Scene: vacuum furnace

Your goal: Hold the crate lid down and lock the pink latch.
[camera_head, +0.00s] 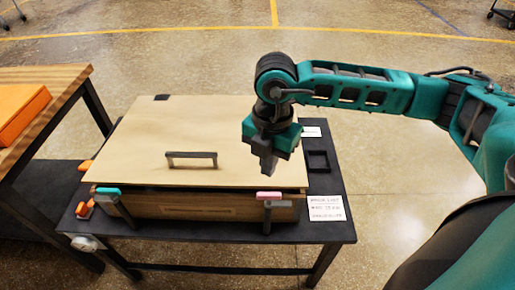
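The wooden crate (170,204) stands on a dark table, with its flat, pale lid (160,130) on top. A grey handle (191,160) is on the lid near its front edge. A dark gap shows between lid and crate along the front. The pink latch (269,196) is on the crate's front right, and a teal latch (108,192) is on the front left. My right gripper (268,170) points down over the lid's right part, behind the pink latch. Its fingers look close together, and whether they touch the lid is unclear. My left gripper is out of view.
The dark table (330,232) carries white printed cards (326,208) and a black square frame (317,161) right of the crate. Orange pieces (84,209) lie at its left edge. A wooden bench (45,85) with an orange box (20,112) stands left. Open floor lies behind.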

